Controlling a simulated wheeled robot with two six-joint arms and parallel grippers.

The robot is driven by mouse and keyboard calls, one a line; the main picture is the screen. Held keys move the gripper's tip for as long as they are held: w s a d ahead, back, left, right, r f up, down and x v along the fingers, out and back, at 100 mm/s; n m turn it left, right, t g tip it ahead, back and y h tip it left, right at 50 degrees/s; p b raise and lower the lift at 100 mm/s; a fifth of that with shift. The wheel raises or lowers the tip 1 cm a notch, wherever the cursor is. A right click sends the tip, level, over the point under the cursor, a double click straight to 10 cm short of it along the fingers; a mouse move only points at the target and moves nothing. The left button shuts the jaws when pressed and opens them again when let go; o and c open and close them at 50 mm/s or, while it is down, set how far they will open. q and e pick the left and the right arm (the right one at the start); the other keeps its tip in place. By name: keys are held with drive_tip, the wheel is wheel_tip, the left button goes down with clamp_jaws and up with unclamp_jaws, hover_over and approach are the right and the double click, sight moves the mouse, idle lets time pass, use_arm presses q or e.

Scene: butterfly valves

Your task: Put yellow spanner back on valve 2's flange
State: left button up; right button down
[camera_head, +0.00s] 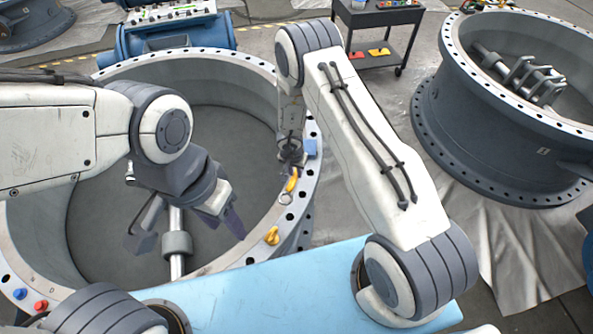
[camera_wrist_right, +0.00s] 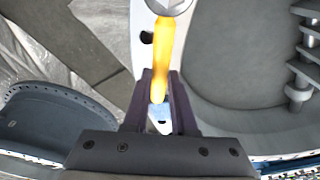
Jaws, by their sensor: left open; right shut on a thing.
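A yellow spanner (camera_head: 291,184) is in my right gripper (camera_head: 291,164), over the right side of the flange (camera_head: 313,190) of the large grey valve in front of me. In the right wrist view the spanner (camera_wrist_right: 162,50) runs up from between the fingers (camera_wrist_right: 160,88), with the flange under it. I cannot tell whether it touches the flange. A round silver part (camera_wrist_right: 168,4) shows at its far end. My left gripper (camera_head: 190,220) is open and empty above the valve's bore and shaft (camera_head: 176,245). No valve number is readable.
A small yellow object (camera_head: 272,236) and a blue block (camera_head: 310,147) are on the flange. Red (camera_head: 41,306) and blue (camera_head: 20,294) knobs are at lower left. Another valve (camera_head: 500,120) stands right, a tool cart (camera_head: 375,30) behind.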

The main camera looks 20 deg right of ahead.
wheel_tip(320, 180, down, 9)
drive_tip(key=b, duration=0.9)
drive_tip(key=shift+r, duration=0.15)
drive_tip(key=shift+f+b, duration=0.45)
drive_tip(key=c, duration=0.6)
unclamp_jaws()
drive_tip(key=shift+c, duration=0.2)
drive_tip(key=r+p, duration=0.2)
drive_tip(key=r, duration=0.1)
drive_tip(key=s+r+p, duration=0.1)
drive_tip(key=r, duration=0.2)
drive_tip(key=a+r+p, duration=0.1)
drive_tip(key=r+p, duration=0.1)
drive_tip(key=r, duration=0.2)
drive_tip(key=shift+s+p, duration=0.25)
drive_tip(key=shift+p, duration=0.05)
drive_tip(key=shift+r, duration=0.15)
